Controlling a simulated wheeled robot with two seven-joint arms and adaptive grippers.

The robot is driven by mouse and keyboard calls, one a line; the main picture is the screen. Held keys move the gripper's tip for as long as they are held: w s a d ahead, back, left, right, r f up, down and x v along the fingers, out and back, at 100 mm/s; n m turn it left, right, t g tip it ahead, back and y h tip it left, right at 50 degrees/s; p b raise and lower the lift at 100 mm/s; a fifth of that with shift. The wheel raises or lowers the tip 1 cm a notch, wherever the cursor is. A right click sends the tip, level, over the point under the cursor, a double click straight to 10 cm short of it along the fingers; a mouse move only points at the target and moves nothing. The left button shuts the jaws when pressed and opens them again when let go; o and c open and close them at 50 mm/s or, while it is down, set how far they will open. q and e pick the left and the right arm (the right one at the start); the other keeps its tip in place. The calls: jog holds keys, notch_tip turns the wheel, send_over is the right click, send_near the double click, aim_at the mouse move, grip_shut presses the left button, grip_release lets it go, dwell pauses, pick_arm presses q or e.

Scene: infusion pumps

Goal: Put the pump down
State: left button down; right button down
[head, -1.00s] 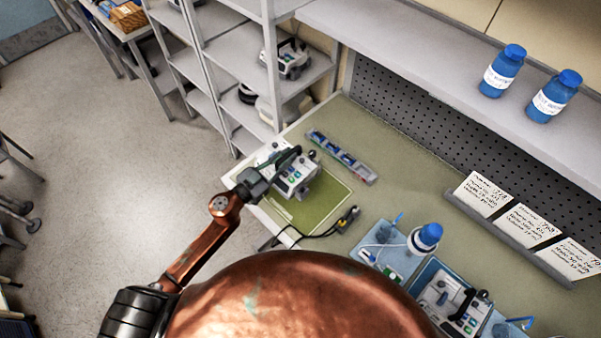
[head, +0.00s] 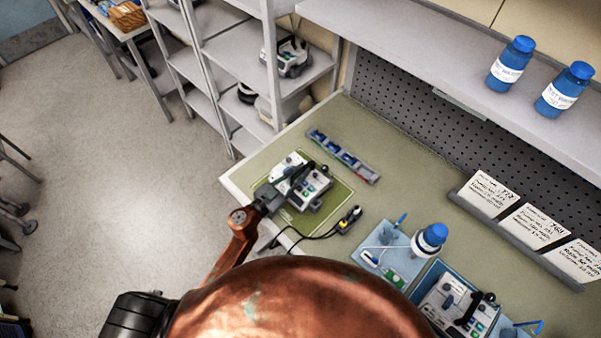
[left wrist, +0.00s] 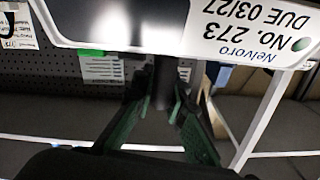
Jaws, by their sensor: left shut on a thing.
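The pump (head: 314,189), a white and grey device with green and blue marks on its face, is over the green mat (head: 341,203) at the bench's left end. My left gripper (head: 291,185) is shut on its dark handle. I cannot tell whether the pump's underside touches the mat. In the left wrist view, the pump's edge (left wrist: 200,38) fills the top, with a label reading Nelvoro No. 273, DUE 03/27. The green-sided fingers of my left gripper (left wrist: 163,100) are below it around a dark bar. My right gripper is not in view.
A compartmented tray (head: 343,157) lies behind the mat, and a dark cable with a yellow-marked plug (head: 349,219) in front. Blue trays (head: 395,264) with a blue-capped bottle (head: 429,238) and another pump (head: 458,306) stand right. Cards (head: 487,194) line the back.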

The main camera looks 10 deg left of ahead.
pick_arm(q)
jog(key=c, duration=2.4)
grip_release()
jog(key=shift+f, duration=0.1)
jog(key=o, duration=0.5)
jog(key=shift+c, duration=0.2)
jog(key=v, duration=1.2)
jog(key=shift+b, duration=0.45)
